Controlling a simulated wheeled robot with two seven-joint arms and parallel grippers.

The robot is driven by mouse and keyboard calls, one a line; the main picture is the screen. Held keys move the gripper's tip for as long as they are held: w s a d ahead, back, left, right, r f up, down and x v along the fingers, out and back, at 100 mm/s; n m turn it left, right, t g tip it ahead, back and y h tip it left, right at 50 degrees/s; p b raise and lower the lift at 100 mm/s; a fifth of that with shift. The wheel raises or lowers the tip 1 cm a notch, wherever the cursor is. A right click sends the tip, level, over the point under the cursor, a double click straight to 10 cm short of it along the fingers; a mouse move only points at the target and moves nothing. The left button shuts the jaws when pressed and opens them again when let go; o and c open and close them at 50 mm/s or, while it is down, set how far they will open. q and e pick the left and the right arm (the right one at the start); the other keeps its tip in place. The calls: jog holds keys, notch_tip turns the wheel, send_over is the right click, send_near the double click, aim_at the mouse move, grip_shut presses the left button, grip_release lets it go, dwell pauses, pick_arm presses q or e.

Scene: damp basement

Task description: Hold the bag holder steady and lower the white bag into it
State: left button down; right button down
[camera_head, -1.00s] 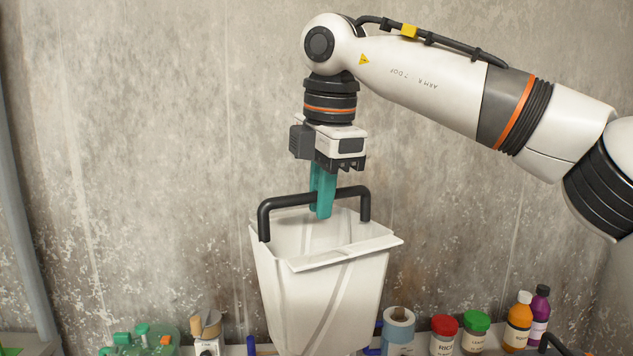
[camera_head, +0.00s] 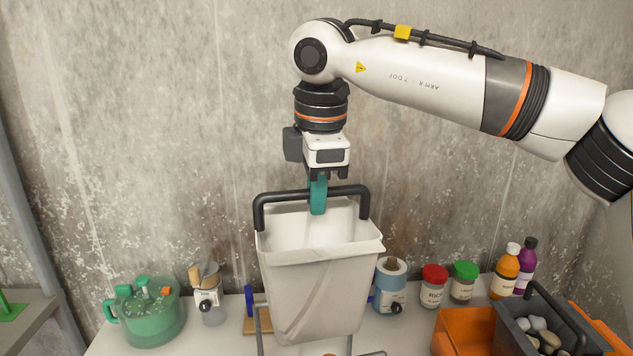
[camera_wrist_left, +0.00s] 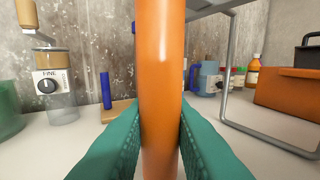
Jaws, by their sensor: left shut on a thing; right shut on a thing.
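The white bag (camera_head: 315,285), a stiff tapered bag with a black handle (camera_head: 312,195), hangs upright in the head view. My right gripper (camera_head: 318,205) is shut on the middle of that handle with its teal fingers. The bag holder shows as thin grey metal rods (camera_head: 258,328) beside and below the bag; the bag hides much of it. In the left wrist view a grey rod frame (camera_wrist_left: 228,75) stands on the table, and my left gripper (camera_wrist_left: 160,120) is shut on a vertical orange post (camera_wrist_left: 162,60). Whether the bag's bottom is between the rods is unclear.
A green blender jug (camera_head: 148,312) and a grinder (camera_head: 207,295) stand to the left. An orange bin (camera_head: 465,330) and a dark basket of stones (camera_head: 540,325) are at front right.

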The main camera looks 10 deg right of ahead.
jog(key=shift+f, duration=9.65)
jog(key=c, duration=1.3)
grip_release()
jog(key=shift+c, duration=0.2)
jog(key=r, duration=0.4)
jog(key=s+r, duration=0.1)
jog(key=r, duration=0.3)
jog(key=s+r, duration=0.1)
jog(key=r, duration=0.2)
jog(key=shift+s+r, duration=0.2)
jog(key=shift+r, duration=0.2)
